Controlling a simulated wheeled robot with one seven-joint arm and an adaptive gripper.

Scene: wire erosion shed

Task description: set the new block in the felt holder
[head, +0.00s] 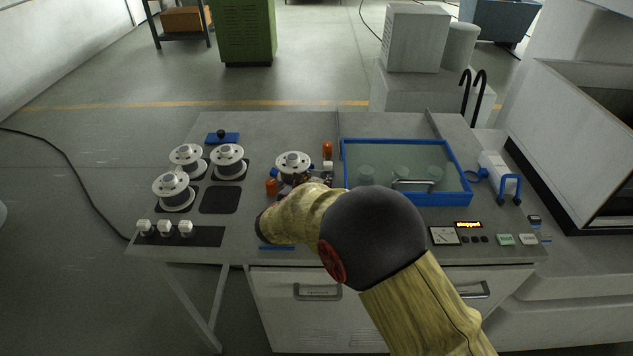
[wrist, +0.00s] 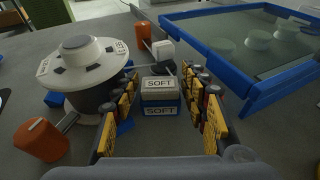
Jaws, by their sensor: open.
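In the wrist view, my gripper (wrist: 161,80) is open. Its two dark-and-yellow fingers stand left and right of a pale block labelled SOFT (wrist: 159,84). The block sits in or on a small blue piece, also labelled SOFT (wrist: 160,108), which looks like the holder. A gap shows between the fingers and the block. How deep the block sits cannot be told. In the head view, my arm hides the block, the blue piece and most of my gripper. Several small white blocks (head: 165,227) stand on a dark strip at the table's front left.
A white spool (wrist: 84,58) stands close left of my gripper, with an orange cylinder (wrist: 41,139) in front. Another orange post (wrist: 143,36) and a white cube (wrist: 163,49) are behind. A blue-rimmed tank (head: 460,187) is right. More spools (head: 228,160) stand left.

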